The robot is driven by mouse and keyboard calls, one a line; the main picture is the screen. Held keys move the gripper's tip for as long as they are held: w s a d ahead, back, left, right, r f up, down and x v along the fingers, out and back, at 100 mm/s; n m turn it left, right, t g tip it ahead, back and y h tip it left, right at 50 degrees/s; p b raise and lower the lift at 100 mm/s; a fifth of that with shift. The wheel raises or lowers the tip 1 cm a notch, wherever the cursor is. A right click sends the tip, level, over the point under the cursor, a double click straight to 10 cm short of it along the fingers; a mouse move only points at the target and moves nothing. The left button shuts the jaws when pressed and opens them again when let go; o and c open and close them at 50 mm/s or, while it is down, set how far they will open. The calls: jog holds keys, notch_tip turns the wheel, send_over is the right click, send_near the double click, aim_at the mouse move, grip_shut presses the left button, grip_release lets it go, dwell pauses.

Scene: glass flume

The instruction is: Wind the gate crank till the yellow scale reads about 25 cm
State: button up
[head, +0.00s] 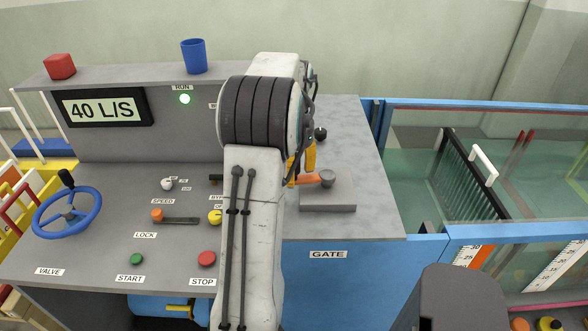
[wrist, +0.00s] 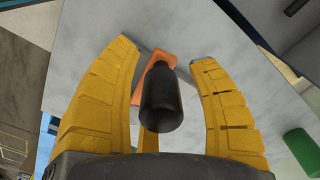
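The gate crank has an orange arm (head: 307,181) and a grey hub (head: 327,179) on a grey block above the GATE label. In the wrist view its black handle (wrist: 162,98) stands between my yellow fingers, with the orange arm (wrist: 157,62) behind. My gripper (wrist: 165,54) is open around the handle, with gaps on both sides. In the head view my arm hides the handle and most of my gripper; a yellow finger (head: 310,155) shows. A scale (head: 473,257) on the flume glass has orange marking at its top; its reading is too small to tell.
A second scale (head: 556,265) is farther right. A dark slatted panel (head: 468,165) stands in the flume. The console carries a blue wheel (head: 67,213), a 40 L/S display (head: 104,107), a red button (head: 207,259), and a blue cup (head: 194,57) on its ledge.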

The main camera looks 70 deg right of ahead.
jog(key=shift+r, duration=0.1)
jog(key=shift+r, duration=5.9)
